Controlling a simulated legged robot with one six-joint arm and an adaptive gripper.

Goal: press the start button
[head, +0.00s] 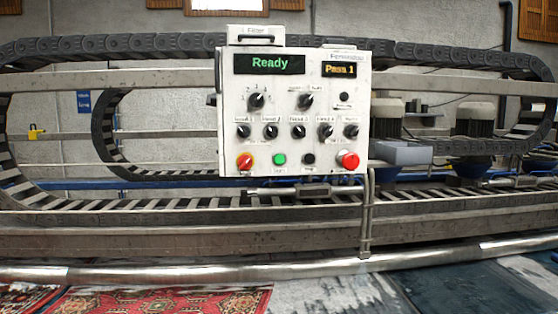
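The green start button (279,160) sits in the bottom row of a white control panel (225,120), in the head view. The small labels are too blurred to read surely. The green display (269,64) reads "Ready" and the orange display (339,70) reads "Pass 1". My gripper is not in view, and nothing covers the panel's front.
Several black knobs fill the panel's middle rows. A metal rail (480,241) and black cable chains (440,50) run across the machine behind and below the panel. A grey box (402,153) is at the panel's right. A red patterned rug (160,300) lies on the floor in front.

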